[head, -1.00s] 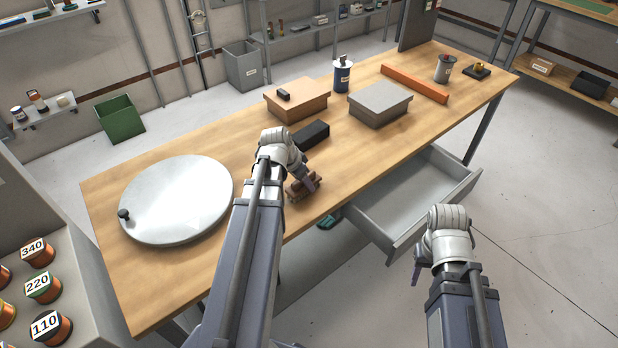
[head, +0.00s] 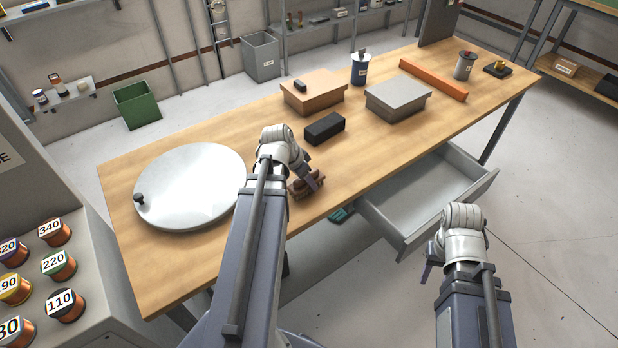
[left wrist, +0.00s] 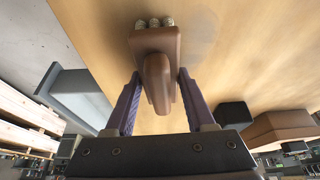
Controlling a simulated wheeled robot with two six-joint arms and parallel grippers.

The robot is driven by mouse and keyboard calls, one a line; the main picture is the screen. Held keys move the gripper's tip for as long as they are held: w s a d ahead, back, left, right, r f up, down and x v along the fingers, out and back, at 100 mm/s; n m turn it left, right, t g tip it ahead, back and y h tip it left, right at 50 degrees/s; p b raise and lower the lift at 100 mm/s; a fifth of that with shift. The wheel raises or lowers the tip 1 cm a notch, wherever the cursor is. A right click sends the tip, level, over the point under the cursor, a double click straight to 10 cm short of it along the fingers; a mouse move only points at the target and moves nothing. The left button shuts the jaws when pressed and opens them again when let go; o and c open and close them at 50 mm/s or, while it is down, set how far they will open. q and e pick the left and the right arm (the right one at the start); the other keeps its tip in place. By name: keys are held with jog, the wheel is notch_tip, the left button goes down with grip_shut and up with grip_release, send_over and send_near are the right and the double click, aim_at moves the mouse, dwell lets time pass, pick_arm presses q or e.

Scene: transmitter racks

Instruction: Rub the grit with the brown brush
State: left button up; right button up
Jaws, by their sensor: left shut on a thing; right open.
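The brown brush (head: 307,187) is in my left gripper (head: 310,178), at the front edge area of the wooden table. In the left wrist view, the brush (left wrist: 157,70) sits between the two purple fingers, with several pale round tufts at its far end. The left gripper (left wrist: 157,85) is shut on its brown handle. A faint greyish patch (left wrist: 200,32) shows on the wood beside the brush; I cannot tell whether it is the grit. Whether the brush touches the table is unclear. My right gripper (head: 428,272) is open and empty, off the table's front side.
A round metal plate (head: 190,185) lies on the table's left part. A black block (head: 324,129), a tan box (head: 312,95), a grey box (head: 397,101) and an orange bar (head: 433,80) stand behind. An open drawer (head: 425,200) juts out in front.

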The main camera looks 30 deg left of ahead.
aim_at(294, 181)
pick_arm(q)
jog(key=shift+s+a, duration=0.4)
jog(key=shift+s, duration=0.45)
jog(key=shift+s+a, duration=0.35)
jog(key=shift+s, duration=0.5)
jog(key=shift+r, duration=0.1)
notch_tip(294, 181, up, 6)
jog(key=p, duration=0.6)
jog(key=shift+w, duration=0.1)
notch_tip(294, 181, up, 3)
jog(key=p, duration=0.3)
